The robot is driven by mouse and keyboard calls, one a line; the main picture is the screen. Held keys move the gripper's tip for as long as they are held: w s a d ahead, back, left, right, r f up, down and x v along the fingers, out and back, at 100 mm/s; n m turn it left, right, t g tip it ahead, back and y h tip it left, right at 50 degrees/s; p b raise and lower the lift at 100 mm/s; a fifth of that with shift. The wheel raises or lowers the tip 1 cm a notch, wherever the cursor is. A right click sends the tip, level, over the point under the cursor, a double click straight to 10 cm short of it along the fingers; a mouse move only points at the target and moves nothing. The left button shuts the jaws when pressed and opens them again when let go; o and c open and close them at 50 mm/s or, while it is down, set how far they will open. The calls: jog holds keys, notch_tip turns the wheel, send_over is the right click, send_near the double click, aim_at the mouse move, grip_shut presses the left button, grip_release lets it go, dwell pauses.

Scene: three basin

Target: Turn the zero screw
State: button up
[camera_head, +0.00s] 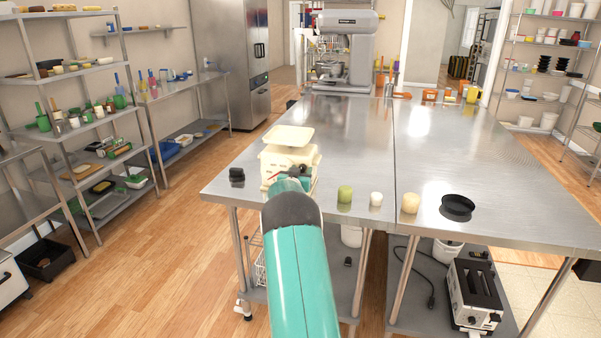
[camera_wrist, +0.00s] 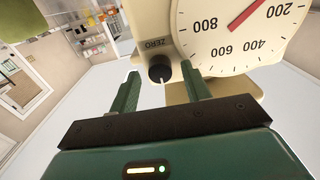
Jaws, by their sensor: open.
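The screw appears between the fingertips, with visible gaps on both sides. I cannot tell how far the fingertips are from it in depth.
A dark weight (camera_head: 237,175) stands left of the scale. A green item (camera_head: 345,194), a white one (camera_head: 376,199), a yellowish one (camera_head: 411,203) and a black pan (camera_head: 457,206) line the front edge to the right. The middle of the table is clear.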

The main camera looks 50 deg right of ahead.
jog(key=c, duration=1)
jog(key=shift+m, duration=0.3)
jog(key=m, duration=0.3)
jog(key=shift+m, duration=1.7)
jog(key=o, duration=1)
